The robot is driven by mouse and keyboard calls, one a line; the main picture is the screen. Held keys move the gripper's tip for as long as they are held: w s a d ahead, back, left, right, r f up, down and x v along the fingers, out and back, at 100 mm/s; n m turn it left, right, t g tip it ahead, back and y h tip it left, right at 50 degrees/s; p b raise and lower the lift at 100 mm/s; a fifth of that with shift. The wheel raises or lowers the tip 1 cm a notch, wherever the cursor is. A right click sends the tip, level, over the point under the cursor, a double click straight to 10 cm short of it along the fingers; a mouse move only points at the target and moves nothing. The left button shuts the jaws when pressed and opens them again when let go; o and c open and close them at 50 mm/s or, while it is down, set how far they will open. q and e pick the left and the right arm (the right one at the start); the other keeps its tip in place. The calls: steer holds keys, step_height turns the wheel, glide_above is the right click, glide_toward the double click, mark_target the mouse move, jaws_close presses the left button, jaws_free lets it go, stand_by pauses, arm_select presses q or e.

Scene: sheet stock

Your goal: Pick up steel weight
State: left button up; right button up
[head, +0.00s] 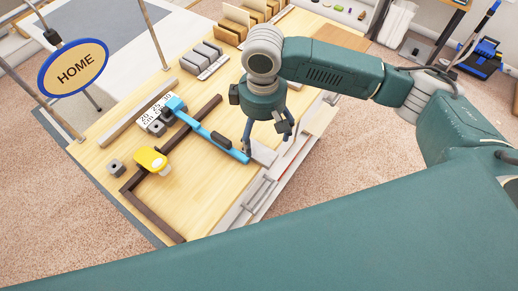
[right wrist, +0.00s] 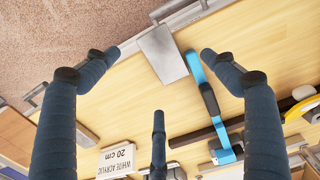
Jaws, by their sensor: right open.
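My right gripper (head: 268,142) is open and empty above the right part of the wooden worktable (head: 205,178). Its spread fingers also show in the right wrist view (right wrist: 158,62). A flat grey plate (right wrist: 163,53) lies between the fingertips in that view, near the table edge; in the head view the plate (head: 263,154) is partly behind the gripper. I cannot tell for sure which is the steel weight. My left gripper is not in view.
A blue bar tool (head: 208,131) lies just left of the gripper. A dark L-shaped rail (head: 150,205) and a yellow object (head: 151,160) are farther left. Grey rails and handles (head: 258,195) line the table's right edge.

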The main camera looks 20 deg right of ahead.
mark_target(262, 149)
step_height(262, 149, down, 2)
steer(key=shift+w, duration=0.1)
step_height(262, 149, down, 5)
steer(key=shift+w+d+r+p, duration=0.1)
steer(key=shift+d+p, duration=0.05)
steer(key=shift+p, duration=0.8)
steer(key=shift+w+f, duration=0.1)
steer(key=shift+f, duration=0.3)
steer(key=shift+c, duration=0.8)
steer(key=c, duration=1.7)
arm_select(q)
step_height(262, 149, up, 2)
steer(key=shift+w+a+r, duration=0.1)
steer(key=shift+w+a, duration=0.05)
arm_select(e)
steer(key=shift+r, duration=0.15)
steer(key=shift+c, duration=1)
